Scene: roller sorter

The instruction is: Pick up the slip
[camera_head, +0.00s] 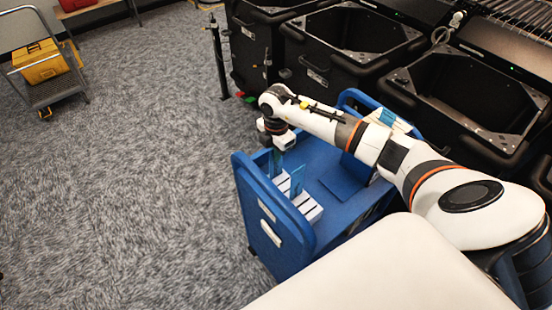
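My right gripper (276,143) hangs over the left end of the blue cart (247,180), at the end of my white arm. It is small here, and its fingers are hard to make out. A thin teal slip (275,163) stands upright right below it; I cannot tell whether the fingers touch it. Another upright teal slip (297,180) stands a little to the right, among a row of white-edged items (308,209) in the cart. A further teal piece (386,117) shows at the cart's far right, partly behind my arm. My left gripper is not in view.
Black open-topped bins (355,35) line the back, with another large bin (470,95) at the right. A thin black post (219,60) stands left of them. A grey trolley (50,90) with a yellow case (40,62) is far left. The carpet at left is clear.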

